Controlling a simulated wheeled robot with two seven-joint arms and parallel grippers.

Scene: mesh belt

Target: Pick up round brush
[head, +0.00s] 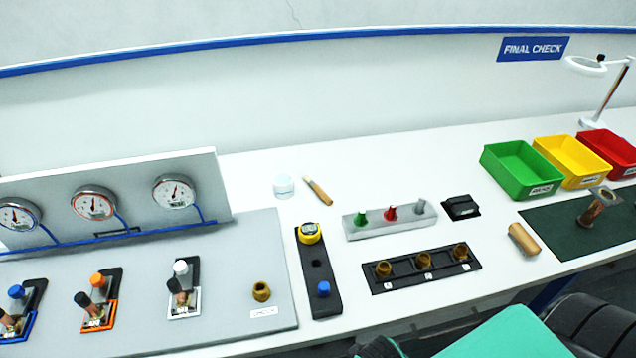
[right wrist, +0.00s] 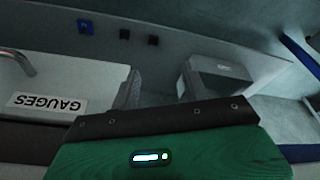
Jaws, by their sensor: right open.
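A small stick with a wooden handle (head: 320,192) lies on the white bench beside a white jar. A thicker wooden cylinder (head: 523,238) lies at the left edge of the dark green mat. Either could be the round brush; bristles are too small to make out. My right gripper (right wrist: 160,90) is open and empty in the right wrist view, with a gap between its two grey fingers. It is away from both wooden things, which do not show in that view. Its fingertips are not visible in the head view. My left gripper is not in view.
Green (head: 516,168), yellow (head: 568,160) and red (head: 610,150) bins stand at the right back. A grey block (head: 390,221) with coloured pegs and a black tray (head: 425,268) with brass fittings sit mid-bench. A gauge panel (head: 120,195) stands left. A GAUGES label (right wrist: 47,103) shows upside down.

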